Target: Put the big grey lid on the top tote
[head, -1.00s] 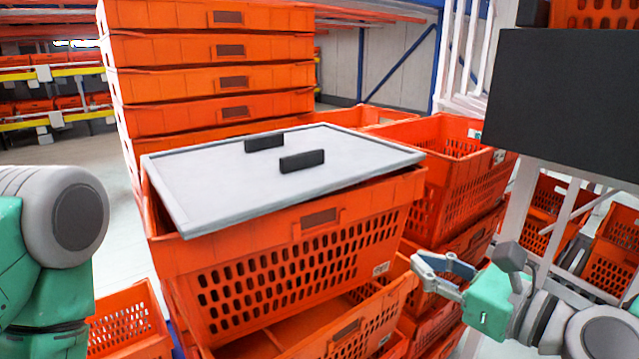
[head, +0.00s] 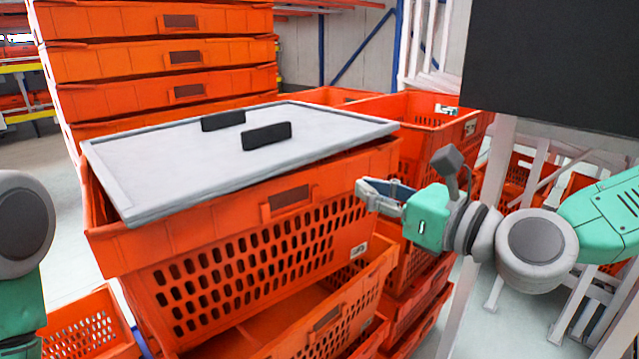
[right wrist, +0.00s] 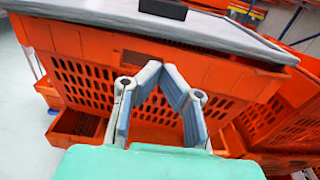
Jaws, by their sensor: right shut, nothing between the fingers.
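The big grey lid (head: 180,160), with two black handles, lies across the top orange tote (head: 235,225) of the near stack. It sits askew, its front left corner near the front rim, with a dark gap under its front edge. My right gripper (head: 362,194) is shut and empty, beside the tote's right end and below the lid's level. In the right wrist view the fingers (right wrist: 160,68) meet at the tips in front of the tote wall, with the lid (right wrist: 215,32) above. At the left edge of the head view only part of my left arm shows; its gripper is out of view.
A tall stack of orange totes (head: 170,75) stands behind the lid. More totes (head: 425,112) stand to the right, close to my right gripper. A dark panel (head: 560,65) hangs at upper right. A tote (head: 90,330) sits on the floor at lower left.

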